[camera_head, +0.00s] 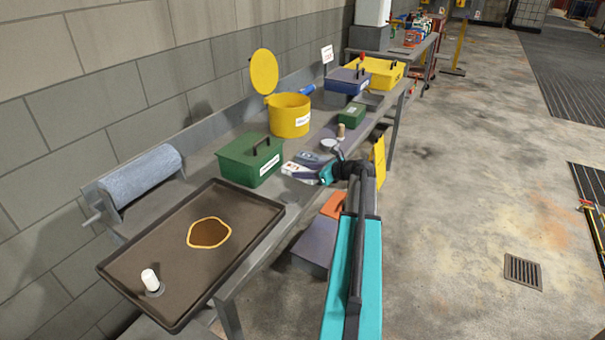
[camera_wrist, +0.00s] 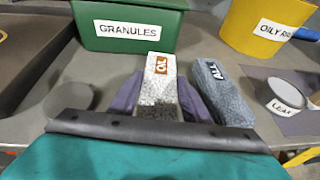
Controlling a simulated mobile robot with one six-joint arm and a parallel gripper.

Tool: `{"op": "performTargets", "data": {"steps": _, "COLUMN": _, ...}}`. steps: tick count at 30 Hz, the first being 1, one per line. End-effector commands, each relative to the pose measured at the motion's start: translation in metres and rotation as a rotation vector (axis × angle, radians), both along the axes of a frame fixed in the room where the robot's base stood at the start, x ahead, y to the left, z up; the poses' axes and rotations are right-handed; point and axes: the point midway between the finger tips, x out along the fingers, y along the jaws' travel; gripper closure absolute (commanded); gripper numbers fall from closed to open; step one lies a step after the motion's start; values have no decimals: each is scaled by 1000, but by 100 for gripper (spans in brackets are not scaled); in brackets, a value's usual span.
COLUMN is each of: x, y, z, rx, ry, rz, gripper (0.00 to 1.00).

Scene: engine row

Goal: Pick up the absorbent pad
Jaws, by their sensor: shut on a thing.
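A white-speckled pad marked OIL (camera_wrist: 158,85) lies between the two dark purple fingers of my gripper (camera_wrist: 158,103), which is shut on it. Its near end is dark and speckled. The same pad (camera_head: 296,171) shows in the head view just left of my gripper (camera_head: 318,174), at the bench's front edge. A grey pad marked ALL (camera_wrist: 222,92) lies close to the right of the right finger; I cannot tell if they touch. I cannot tell whether the held pad rests on the bench.
A green GRANULES box (camera_head: 252,158) stands just behind the held pad. A yellow bin (camera_head: 289,117) with a raised lid (camera_head: 264,71) is further back. A dark tray (camera_head: 160,270) holds a brown puddle (camera_head: 209,233). A grey roll (camera_head: 145,177) sits by the wall. The floor at right is open.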

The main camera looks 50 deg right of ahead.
Motion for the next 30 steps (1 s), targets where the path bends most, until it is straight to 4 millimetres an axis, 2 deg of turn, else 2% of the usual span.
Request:
{"op": "performTargets", "data": {"steps": 5, "x": 0, "y": 0, "z": 8, "rx": -1, "ry": -1, "rz": 0, "gripper": 78}}
{"op": "performTargets", "data": {"steps": 14, "x": 0, "y": 0, "z": 36, "rx": -2, "ry": -1, "rz": 0, "gripper": 78}}
{"op": "performTargets", "data": {"steps": 30, "x": -86, "y": 29, "z": 42, "rx": -1, "ry": 0, "rz": -3, "gripper": 78}}
